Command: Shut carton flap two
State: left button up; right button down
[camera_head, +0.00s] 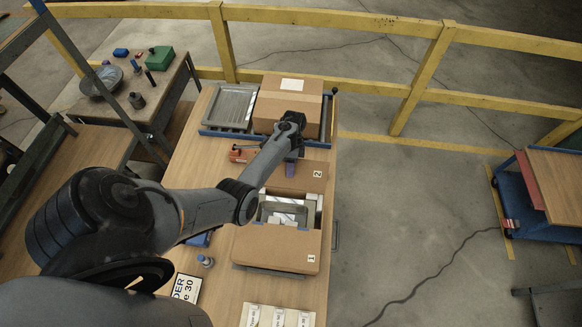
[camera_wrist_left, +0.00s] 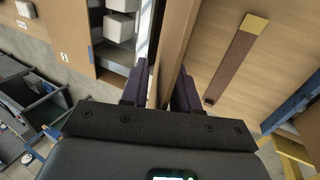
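The open carton stands on the wooden bench, with white and grey items (camera_head: 284,213) showing inside. Flap two (camera_head: 305,178), labelled 2, stands open at the carton's far side. Flap one (camera_head: 275,246), labelled 1, lies at the near side; its label side also shows in the left wrist view (camera_wrist_left: 64,30). My left gripper (camera_head: 291,168) is at the far flap, over its upper edge. In the left wrist view its purple fingers (camera_wrist_left: 160,92) stand apart, on either side of the brown panel (camera_wrist_left: 167,60). Firm contact cannot be told. My right gripper is not in view.
A closed carton (camera_head: 290,112) and a grey tray (camera_head: 232,105) stand behind on a blue frame. An orange tool (camera_head: 241,153) lies left of my gripper. White labels (camera_head: 278,316) lie in front. A yellow rail (camera_head: 345,87) runs behind the bench.

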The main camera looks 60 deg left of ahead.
pick_arm(q)
grip_shut()
dwell(1.4)
